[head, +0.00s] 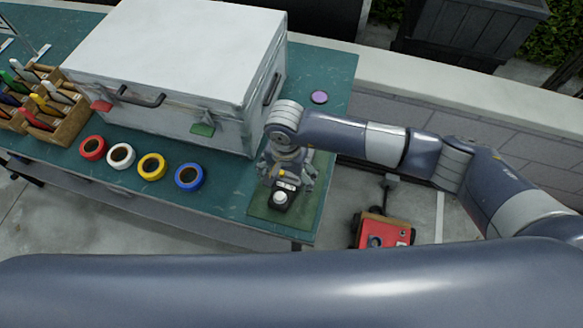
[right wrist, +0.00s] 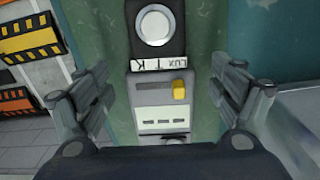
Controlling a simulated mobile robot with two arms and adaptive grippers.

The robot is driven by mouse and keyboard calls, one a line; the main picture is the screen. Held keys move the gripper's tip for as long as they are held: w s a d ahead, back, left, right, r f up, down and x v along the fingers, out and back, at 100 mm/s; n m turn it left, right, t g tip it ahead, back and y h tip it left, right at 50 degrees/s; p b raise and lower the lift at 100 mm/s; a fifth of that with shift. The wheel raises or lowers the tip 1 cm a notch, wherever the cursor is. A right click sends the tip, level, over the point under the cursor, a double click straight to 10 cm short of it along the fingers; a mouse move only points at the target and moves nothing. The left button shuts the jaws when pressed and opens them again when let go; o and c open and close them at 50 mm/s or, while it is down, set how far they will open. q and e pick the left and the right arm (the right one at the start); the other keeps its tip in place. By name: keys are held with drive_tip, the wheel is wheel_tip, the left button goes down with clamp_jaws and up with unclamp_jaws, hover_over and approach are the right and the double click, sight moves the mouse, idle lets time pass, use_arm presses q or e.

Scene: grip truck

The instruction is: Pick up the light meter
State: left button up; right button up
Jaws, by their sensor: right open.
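The light meter (head: 282,193) is a small dark device with a white round sensor dome and a yellow switch. It lies on a green mat (head: 303,204) at the right end of the green table. In the right wrist view the light meter (right wrist: 163,95) lies between the two fingers, with a "LUX" label below the dome. My right gripper (head: 286,178) is above it, pointing down; in the right wrist view its fingers (right wrist: 160,105) are open, one on each side, with a visible gap to the meter. My left gripper is not in view.
A large white case (head: 180,60) stands just left of my right gripper. Tape rolls in red (head: 93,148), white (head: 121,156), yellow (head: 152,166) and blue (head: 189,176) lie along the front. A wooden tool rack (head: 70,125) is at left.

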drive_tip(key=shift+f, duration=0.25)
drive_tip(key=c, duration=1.4)
